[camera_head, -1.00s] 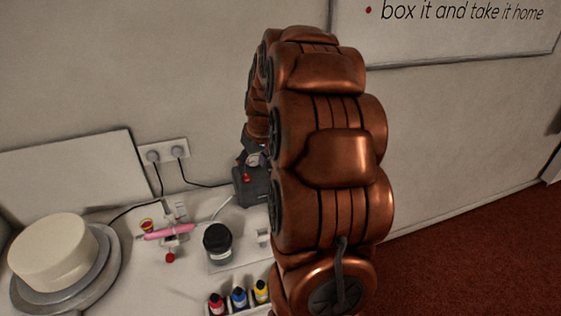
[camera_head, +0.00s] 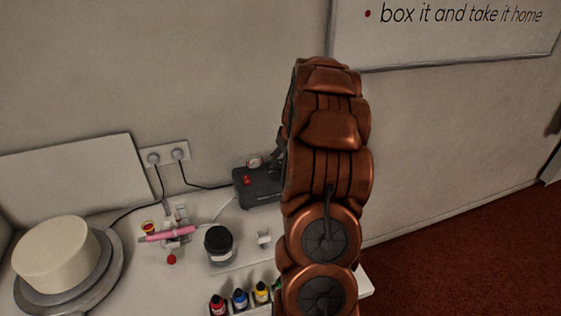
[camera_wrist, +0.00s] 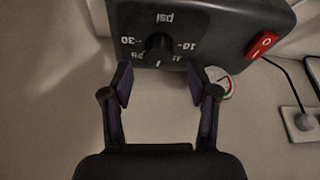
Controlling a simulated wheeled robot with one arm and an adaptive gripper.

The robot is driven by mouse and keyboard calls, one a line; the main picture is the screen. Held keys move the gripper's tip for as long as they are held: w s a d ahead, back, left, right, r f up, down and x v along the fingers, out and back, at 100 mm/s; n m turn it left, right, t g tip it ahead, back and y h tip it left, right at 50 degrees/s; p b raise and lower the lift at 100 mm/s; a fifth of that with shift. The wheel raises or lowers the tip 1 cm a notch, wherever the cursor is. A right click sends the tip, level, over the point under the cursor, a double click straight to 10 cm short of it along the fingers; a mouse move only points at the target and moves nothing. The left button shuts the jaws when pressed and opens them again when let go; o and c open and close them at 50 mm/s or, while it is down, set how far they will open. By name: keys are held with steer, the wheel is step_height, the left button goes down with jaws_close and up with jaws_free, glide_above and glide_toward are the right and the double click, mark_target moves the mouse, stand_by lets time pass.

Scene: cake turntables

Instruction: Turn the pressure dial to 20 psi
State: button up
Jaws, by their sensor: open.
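The pressure dial (camera_wrist: 159,46) is a black knob on the dark compressor (camera_wrist: 205,22), with white numbers and "psi" appearing upside down in the wrist view. The marks 30 and 10 are at its left and right; smaller ones below are hard to read. A small white mark is at its lower edge, but I cannot tell whether it is the pointer. My gripper (camera_wrist: 159,82) is open, with its fingertips just short of the knob, one to each side and apart from it. In the head view the compressor (camera_head: 262,196) stands by the wall; my arm hides the dial and gripper.
A red switch (camera_wrist: 263,44) and a round gauge (camera_wrist: 221,83) are close to the right finger. On the table are a cake (camera_head: 55,252), a pink airbrush (camera_head: 168,234), a black-lidded jar (camera_head: 218,243) and several colour bottles (camera_head: 240,299). Wall sockets (camera_head: 165,154) feed cables.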

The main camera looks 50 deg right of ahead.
mark_target(281, 164)
steer(key=shift+p+x, duration=0.4)
steer(key=shift+x, duration=1.25)
jaws_close()
